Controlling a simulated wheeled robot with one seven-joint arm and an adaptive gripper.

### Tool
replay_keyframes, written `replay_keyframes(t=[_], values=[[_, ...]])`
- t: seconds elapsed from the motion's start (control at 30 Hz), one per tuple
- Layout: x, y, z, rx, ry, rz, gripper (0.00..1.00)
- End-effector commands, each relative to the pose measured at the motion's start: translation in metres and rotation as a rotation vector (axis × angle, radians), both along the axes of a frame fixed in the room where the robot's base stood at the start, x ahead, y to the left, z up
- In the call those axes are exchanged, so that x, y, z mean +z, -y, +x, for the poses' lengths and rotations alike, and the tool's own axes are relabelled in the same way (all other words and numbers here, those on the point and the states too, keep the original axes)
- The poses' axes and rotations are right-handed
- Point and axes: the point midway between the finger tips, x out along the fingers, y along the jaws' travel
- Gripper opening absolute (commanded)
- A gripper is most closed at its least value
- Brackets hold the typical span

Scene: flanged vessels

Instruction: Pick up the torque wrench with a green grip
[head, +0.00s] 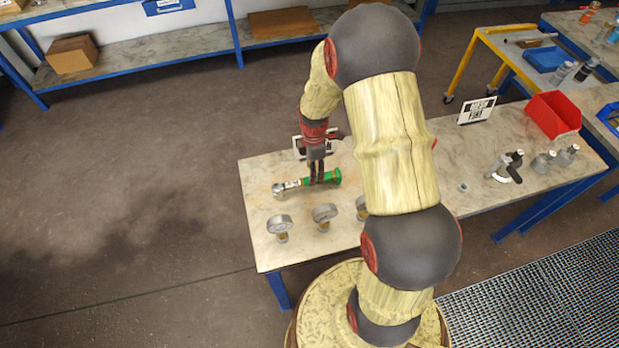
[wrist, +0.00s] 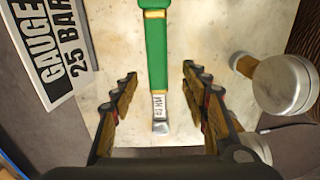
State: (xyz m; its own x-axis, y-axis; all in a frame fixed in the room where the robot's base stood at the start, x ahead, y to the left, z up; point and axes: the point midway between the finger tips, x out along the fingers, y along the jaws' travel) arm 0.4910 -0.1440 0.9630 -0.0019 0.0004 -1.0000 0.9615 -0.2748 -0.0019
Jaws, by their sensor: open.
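The torque wrench (head: 292,186) lies on the marble-topped bench (head: 262,245), its green grip (head: 335,176) pointing right in the head view. In the wrist view, the green grip (wrist: 156,50) runs up between my fingers, and a steel part with a small white label (wrist: 158,105) lies nearer my palm. My gripper (head: 317,181) points down over the wrench in the head view. In the wrist view my gripper (wrist: 157,75) is open, with one finger on each side of the wrench and visible gaps. Whether the fingertips reach the bench top is unclear.
Gauges (head: 280,225) (head: 324,213) stand along the bench's near side; one metal gauge (wrist: 285,85) is close to my right finger. A "GAUGE 25 BAR" sign (wrist: 50,45) is on the left. A red bin (head: 553,115) and fittings (head: 508,166) are farther right.

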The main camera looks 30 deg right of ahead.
Motion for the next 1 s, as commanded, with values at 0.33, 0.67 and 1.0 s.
replay_keyframes(t=[0.33,0.67,1.0], values=[[-0.037,-0.003,0.004,0.0,-0.002,0.001,0.45],[-0.055,-0.003,0.005,-0.001,0.003,-0.001,0.45],[-0.055,-0.003,0.005,-0.002,0.002,-0.001,0.29]])
